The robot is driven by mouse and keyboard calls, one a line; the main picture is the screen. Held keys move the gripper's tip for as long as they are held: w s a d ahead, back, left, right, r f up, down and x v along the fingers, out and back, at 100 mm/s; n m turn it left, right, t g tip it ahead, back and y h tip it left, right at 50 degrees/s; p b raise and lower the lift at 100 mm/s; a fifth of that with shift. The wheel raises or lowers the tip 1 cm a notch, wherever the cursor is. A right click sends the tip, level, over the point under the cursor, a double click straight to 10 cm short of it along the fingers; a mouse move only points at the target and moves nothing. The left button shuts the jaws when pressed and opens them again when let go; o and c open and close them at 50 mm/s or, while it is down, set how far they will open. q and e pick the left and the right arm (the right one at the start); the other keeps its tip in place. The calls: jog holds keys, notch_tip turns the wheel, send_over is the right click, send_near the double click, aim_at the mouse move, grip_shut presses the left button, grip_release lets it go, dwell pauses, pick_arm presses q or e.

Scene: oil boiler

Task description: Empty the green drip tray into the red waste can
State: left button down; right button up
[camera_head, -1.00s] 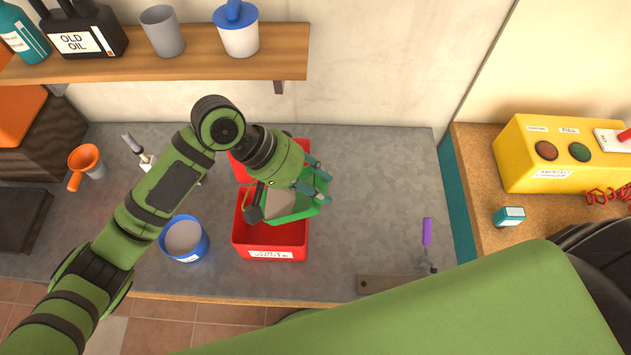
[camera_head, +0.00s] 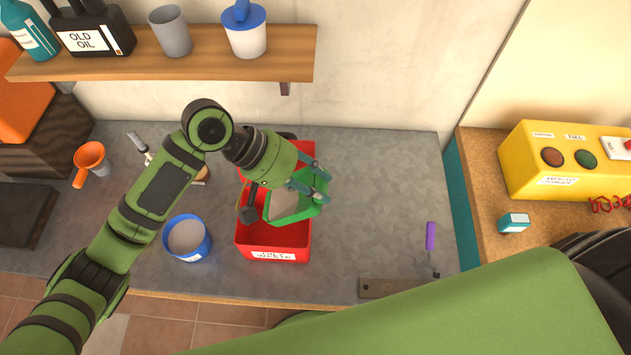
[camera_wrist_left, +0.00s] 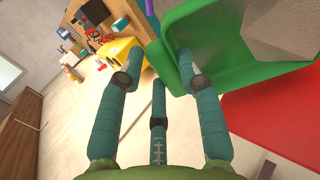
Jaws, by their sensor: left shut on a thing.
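The green drip tray (camera_head: 303,212) is held over the red waste can (camera_head: 272,253) in the head view. It looks tilted, and a grey mass (camera_head: 284,205) lies inside it. My left gripper (camera_head: 316,182) is shut on the tray's right side, and the tray covers part of the can's opening. In the left wrist view the teal fingers (camera_wrist_left: 165,75) meet the tray's edge (camera_wrist_left: 222,40), with grey contents (camera_wrist_left: 285,25) in it and red (camera_wrist_left: 275,125) below. I cannot tell whether anything has fallen into the can. My right gripper is out of view.
A blue tub (camera_head: 187,239) stands left of the can, with an orange funnel (camera_head: 88,160) farther left. A purple-handled tool (camera_head: 430,237) and a flat metal piece (camera_head: 388,287) lie at the right. A shelf (camera_head: 170,57) overhangs the back. Bench between can and tool is clear.

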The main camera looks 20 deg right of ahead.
pick_arm(q)
jog(key=shift+w+a+r, duration=0.1)
jog(key=shift+a+r, duration=0.05)
jog(key=shift+a, duration=0.1)
dwell(0.4)
jog(key=shift+w+a+r+h, duration=0.1)
jog(key=shift+a+r+h, duration=0.15)
jog(key=shift+a+h, duration=0.2)
jog(key=shift+g, duration=0.3)
jog(key=shift+w+a+r+h, duration=0.15)
jog(key=shift+a+r+h, duration=0.05)
jog(key=shift+a+h, duration=0.2)
jog(key=shift+a+h, duration=0.1)
jog(key=shift+h, duration=0.15)
jog(key=shift+w+a+r, duration=0.15)
jog(key=shift+a, duration=0.1)
dwell(0.4)
jog(key=shift+a+h+b, duration=0.15)
jog(key=shift+h+b, duration=0.15)
jog(key=shift+b, duration=0.1)
